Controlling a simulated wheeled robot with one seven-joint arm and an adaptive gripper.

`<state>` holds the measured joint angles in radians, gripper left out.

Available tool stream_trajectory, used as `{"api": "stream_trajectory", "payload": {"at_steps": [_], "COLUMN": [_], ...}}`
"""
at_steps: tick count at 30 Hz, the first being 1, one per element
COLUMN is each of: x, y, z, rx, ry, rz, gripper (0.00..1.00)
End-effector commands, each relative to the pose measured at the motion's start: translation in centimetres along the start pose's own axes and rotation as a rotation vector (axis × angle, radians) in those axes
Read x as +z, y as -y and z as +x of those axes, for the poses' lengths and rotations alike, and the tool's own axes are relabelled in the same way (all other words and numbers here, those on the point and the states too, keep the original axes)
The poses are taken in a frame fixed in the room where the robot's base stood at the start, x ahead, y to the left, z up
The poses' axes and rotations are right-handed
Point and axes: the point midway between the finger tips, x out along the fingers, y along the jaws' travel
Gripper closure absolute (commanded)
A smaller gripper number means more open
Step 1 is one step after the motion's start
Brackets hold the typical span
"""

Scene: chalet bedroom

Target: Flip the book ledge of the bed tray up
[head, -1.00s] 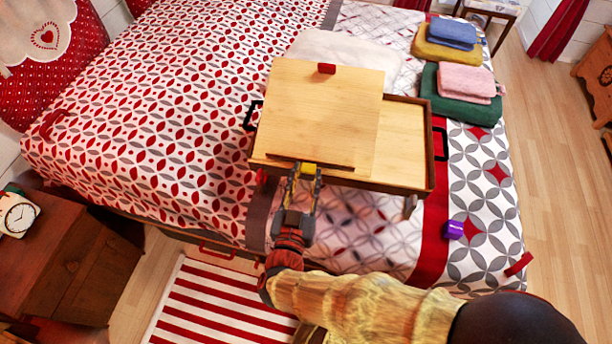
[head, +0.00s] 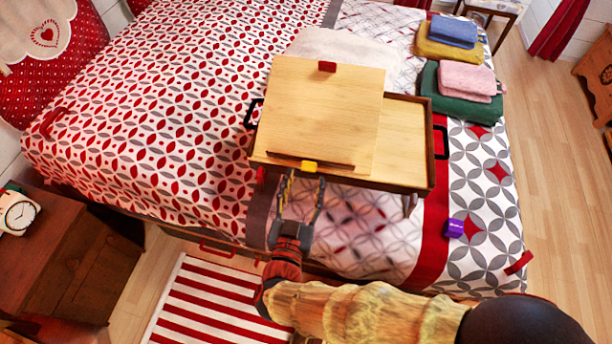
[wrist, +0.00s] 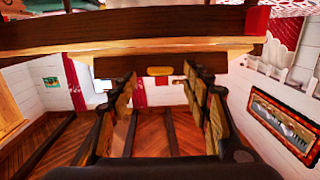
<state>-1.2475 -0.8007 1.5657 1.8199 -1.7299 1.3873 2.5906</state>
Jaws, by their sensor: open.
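The bed tray (head: 406,130) stands on the bed, its light wooden panel (head: 325,105) covering the left and middle part. A dark strip, seemingly the book ledge (head: 335,164), runs along the panel's front edge. A yellow tab (head: 309,166) shows just in front of it. In the wrist view, a small dark board (wrist: 120,68) with the yellow tab (wrist: 158,71) shows below a light wooden edge. My gripper (head: 303,180) is open and empty just in front of the tab. Its fingers (wrist: 160,88) stand apart to either side. I cannot tell whether they touch anything.
A red block (head: 327,67) sits at the panel's far edge. Folded towels (head: 461,80) lie at the back right of the bed, and a purple item (head: 454,228) lies right of the tray. A nightstand (head: 70,250) stands at the left. The bedding before the tray is clear.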

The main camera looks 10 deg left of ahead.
Motion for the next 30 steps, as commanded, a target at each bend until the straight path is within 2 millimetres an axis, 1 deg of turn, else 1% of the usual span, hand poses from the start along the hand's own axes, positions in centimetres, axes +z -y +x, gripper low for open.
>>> {"api": "stream_trajectory", "payload": {"at_steps": [1,6,12,17,30], "x": [-0.1,0.0,0.0,0.0,0.0], "y": [0.2,0.1,0.1,0.0,0.0], "z": [-0.8,-2.9,-4.4,-4.8,-4.8], "rx": [-0.005,-0.004,-0.003,0.000,0.001], "ry": [-0.001,0.000,0.000,0.000,0.000], "rz": [0.001,0.000,0.000,0.000,0.000], "gripper": [0.52,0.52,0.52,0.52,0.52]}}
